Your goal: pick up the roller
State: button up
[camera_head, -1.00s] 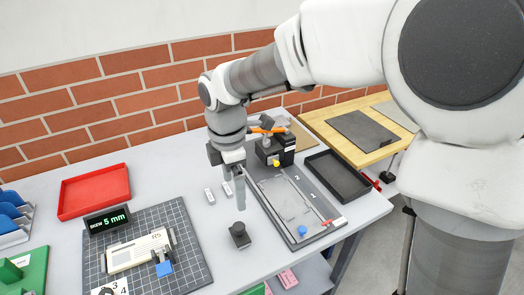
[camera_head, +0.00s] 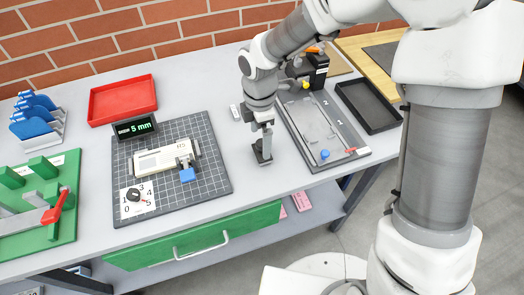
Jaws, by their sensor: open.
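No object is plainly recognisable as a roller. A small dark grey block with a round knob-like top, possibly the roller or its holder, stands on the grey bench (camera_head: 232,75) between the gridded mat and the flat grey tray; its base (camera_head: 262,158) shows under my gripper (camera_head: 264,148). My gripper points down with open fingers right at this block, its fingers overlapping the block's top in the picture. I cannot tell whether they touch it. The block's upper part is mostly hidden.
Left are a gridded mat (camera_head: 212,170) with a beige device (camera_head: 165,160), a "5 mm" display (camera_head: 134,128) and a red tray (camera_head: 122,100). Right are a flat grey tray (camera_head: 318,125), a black unit with orange handle (camera_head: 315,68) and a black tray (camera_head: 368,107). A green drawer (camera_head: 195,238) sits below.

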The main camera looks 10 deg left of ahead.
jog(key=f, duration=0.4)
jog(key=shift+d+f, duration=0.2)
jog(key=shift+f, duration=0.15)
jog(key=c, duration=1.5)
